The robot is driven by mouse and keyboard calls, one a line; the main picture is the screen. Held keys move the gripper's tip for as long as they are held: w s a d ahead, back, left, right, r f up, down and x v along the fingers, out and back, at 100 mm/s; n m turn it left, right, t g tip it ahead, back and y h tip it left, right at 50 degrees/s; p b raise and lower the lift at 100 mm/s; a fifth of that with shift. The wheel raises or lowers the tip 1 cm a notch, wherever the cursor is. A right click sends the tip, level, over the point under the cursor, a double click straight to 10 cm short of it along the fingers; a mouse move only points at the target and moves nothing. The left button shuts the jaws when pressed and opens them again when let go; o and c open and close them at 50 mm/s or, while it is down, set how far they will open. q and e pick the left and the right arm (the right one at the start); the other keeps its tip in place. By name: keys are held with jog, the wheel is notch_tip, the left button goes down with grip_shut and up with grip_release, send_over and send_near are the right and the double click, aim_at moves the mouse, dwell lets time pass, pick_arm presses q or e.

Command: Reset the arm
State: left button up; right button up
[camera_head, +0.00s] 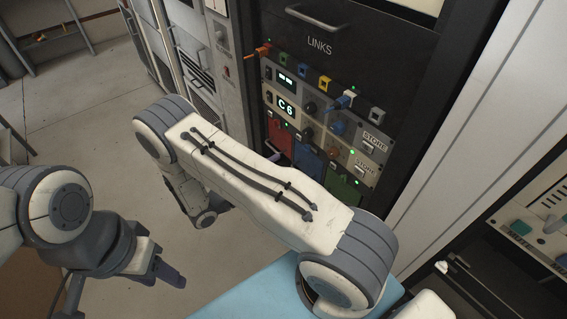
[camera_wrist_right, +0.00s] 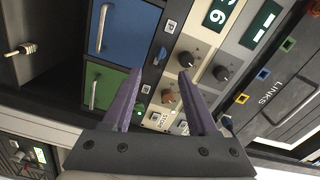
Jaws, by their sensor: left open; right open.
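My left gripper (camera_head: 160,268) is at the lower left of the head view, over bare floor, with its fingers apart and nothing seen between them. My right arm crosses the middle of the head view, in front of the rack, and hides most of its own gripper. In the right wrist view my right gripper (camera_wrist_right: 160,78) shows two purple fingers spread apart and empty. They point at the rack panel, near the green drawer (camera_wrist_right: 101,88) and the brown knob (camera_wrist_right: 168,97). I cannot tell whether they touch it.
The rack panel holds coloured ports, a C6 display (camera_head: 286,106), knobs, and red, blue (camera_head: 308,165) and green (camera_head: 345,192) drawers. A LINKS drawer (camera_head: 320,45) is above. A light-blue surface (camera_head: 250,296) is at the bottom. The floor (camera_head: 75,95) at left is mostly clear.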

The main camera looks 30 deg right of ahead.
jog(key=shift+a+r, duration=0.1)
jog(key=shift+a, duration=0.05)
dwell(0.4)
jog(key=s+a+r+m+y+p, duration=0.1)
jog(key=s+a+r+m+y, duration=0.8)
jog(key=m, duration=0.7)
jog(key=s+a+r+m+g+y+p, duration=0.1)
jog(key=s+a+r+m+y+p, duration=0.1)
jog(key=s+a+r+m+y, duration=0.8)
jog(key=s+a+r+m, duration=0.1)
jog(key=a+m, duration=0.3)
jog(key=m, duration=0.3)
jog(key=shift+s+r+g, duration=0.2)
jog(key=shift+r+g, duration=0.1)
